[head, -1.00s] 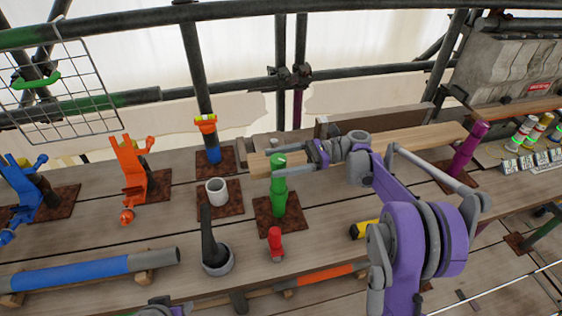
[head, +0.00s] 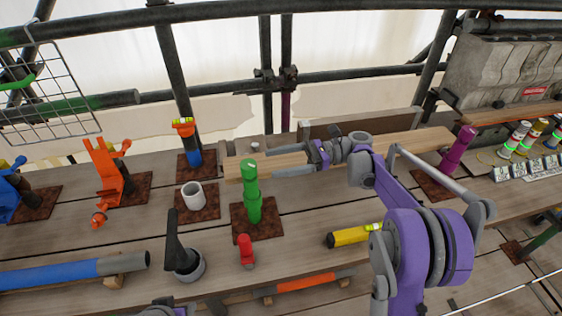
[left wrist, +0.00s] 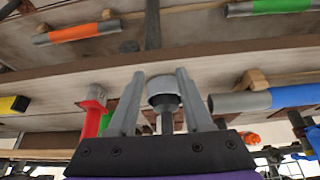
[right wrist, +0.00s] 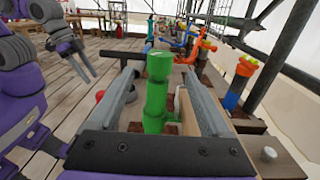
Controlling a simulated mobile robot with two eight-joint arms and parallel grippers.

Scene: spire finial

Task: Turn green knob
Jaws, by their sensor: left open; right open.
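The green knob (head: 251,190) stands upright as a stepped post on a rusty square plate (head: 269,228) in the head view. My right gripper (head: 268,172) is open, its fingers pointing left with the tips close to the knob's upper part. In the right wrist view the green knob (right wrist: 157,95) shows between the two open fingers (right wrist: 160,85); I cannot tell whether either touches it. My left gripper (left wrist: 160,85) is open in the left wrist view, with a grey cup and black handle (left wrist: 163,95) in line between its fingers. In the head view only part of the left arm shows, at the bottom.
A small red knob (head: 246,251) stands in front of the green one. A white cup (head: 193,196) and a black-handled lever (head: 175,240) are to its left. A wooden beam (head: 400,145) lies behind my right gripper. A yellow cylinder (head: 350,236) lies to the right.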

